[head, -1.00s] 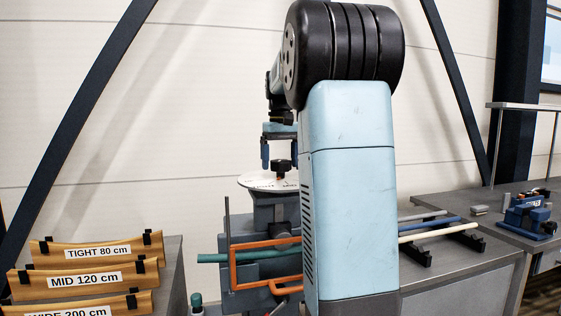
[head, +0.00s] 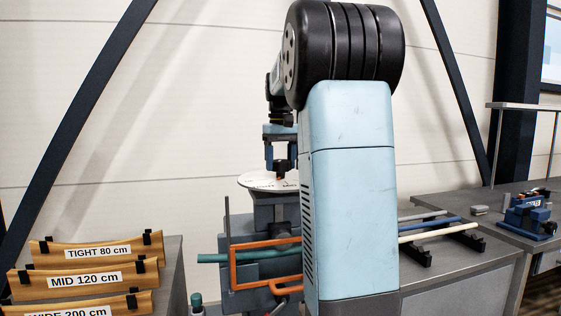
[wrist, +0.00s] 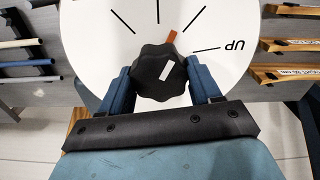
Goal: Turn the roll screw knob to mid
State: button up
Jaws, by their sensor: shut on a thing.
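The roll screw knob (wrist: 150,85) is black and lobed with a white mark on top. It sits at the middle of a white dial (wrist: 95,45) with black lines and the label UP (wrist: 235,47), upside down in the wrist view. An orange pointer (wrist: 171,37) shows beyond the knob, between two lines on the dial. No MID label is readable on the dial. My gripper (wrist: 160,82) is shut on the knob, one blue finger on each side. In the head view, my gripper (head: 280,166) is down at the dial (head: 256,181), and its fingers mostly hide the knob.
Below the dial is a grey machine with an orange frame (head: 234,268) and a green bar (head: 215,258). Wooden forms labelled TIGHT, MID (head: 85,281) and WIDE stand at the left. Rods on black rests (head: 420,254) and a blue vise (head: 528,218) are at the right.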

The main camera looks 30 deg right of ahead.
aim_at(280, 160)
jog(key=n, duration=0.5)
dwell(0.3)
jog(key=o, duration=1)
jog(key=shift+o, duration=0.2)
notch_tip(280, 160, up, 14)
jog(key=shift+f, duration=0.15)
dwell(0.4)
